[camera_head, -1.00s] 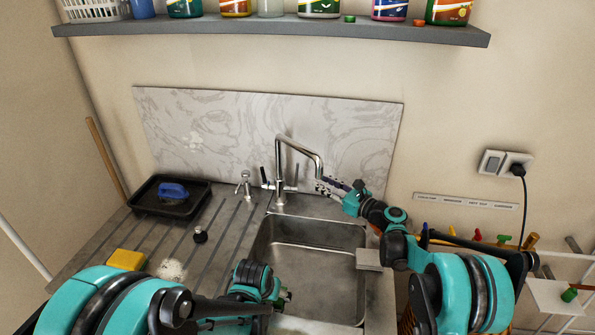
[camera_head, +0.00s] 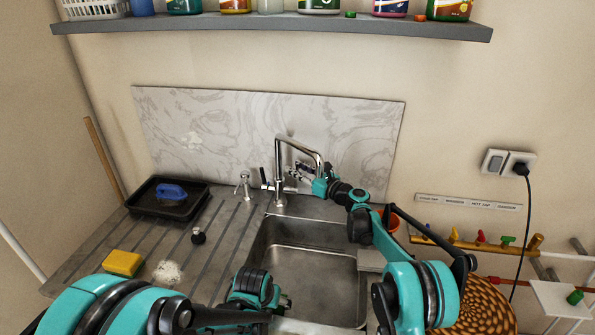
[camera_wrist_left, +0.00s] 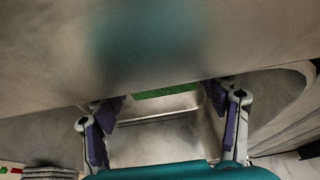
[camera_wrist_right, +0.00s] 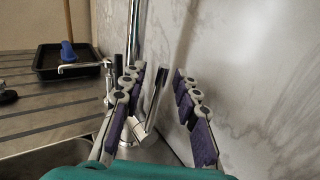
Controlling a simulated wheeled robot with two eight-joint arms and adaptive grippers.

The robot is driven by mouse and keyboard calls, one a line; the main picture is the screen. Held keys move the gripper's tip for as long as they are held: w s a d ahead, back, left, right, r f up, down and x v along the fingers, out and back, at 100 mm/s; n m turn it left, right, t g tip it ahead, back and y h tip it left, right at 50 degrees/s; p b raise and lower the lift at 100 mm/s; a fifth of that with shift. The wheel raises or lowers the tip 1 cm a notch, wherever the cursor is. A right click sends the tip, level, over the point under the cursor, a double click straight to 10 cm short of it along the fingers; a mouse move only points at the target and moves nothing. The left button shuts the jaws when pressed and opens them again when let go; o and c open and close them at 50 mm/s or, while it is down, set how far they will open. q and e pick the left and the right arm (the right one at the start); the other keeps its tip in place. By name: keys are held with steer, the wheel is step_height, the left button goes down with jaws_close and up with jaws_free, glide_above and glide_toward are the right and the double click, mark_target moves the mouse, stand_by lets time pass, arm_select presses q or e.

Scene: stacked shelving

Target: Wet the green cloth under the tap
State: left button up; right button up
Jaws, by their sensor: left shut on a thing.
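The chrome tap (camera_head: 279,172) stands at the back of the steel sink (camera_head: 310,265); no water shows from its spout. My right gripper (camera_head: 300,172) is beside the tap, under the spout's bend. In the right wrist view it is open (camera_wrist_right: 160,100), with a dark-tipped tap lever (camera_wrist_right: 153,108) showing between its fingers; I cannot tell if they touch. My left gripper (camera_head: 284,302) is low over the sink's front left, its fingers mostly hidden. In the left wrist view a strip of green cloth (camera_wrist_left: 168,91) shows between its fingers (camera_wrist_left: 170,105), the rest hidden.
A black tray (camera_head: 145,203) with a blue brush (camera_head: 172,193), a yellow sponge (camera_head: 123,263) and a small soap dispenser (camera_head: 243,184) stand on the ribbed drainer left of the sink. A marble panel (camera_head: 230,130) rises behind the tap. A bottle shelf (camera_head: 280,25) hangs above.

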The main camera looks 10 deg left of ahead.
jaws_close()
arm_select(q)
steer(key=shift+f, duration=0.2)
arm_select(e)
steer(key=shift+s+f+n, duration=0.1)
steer(key=shift+s+n, duration=0.2)
steer(key=shift+s, duration=0.05)
arm_select(q)
steer(key=shift+f+b, duration=0.15)
steer(key=shift+b, duration=0.2)
arm_select(e)
steer(key=shift+s+n+y, duration=0.3)
steer(key=shift+n+y, duration=0.1)
jaws_free()
steer(key=shift+d, duration=0.1)
steer(key=v, duration=1.1)
steer(key=shift+s+d, duration=0.25)
steer(key=shift+s, duration=0.1)
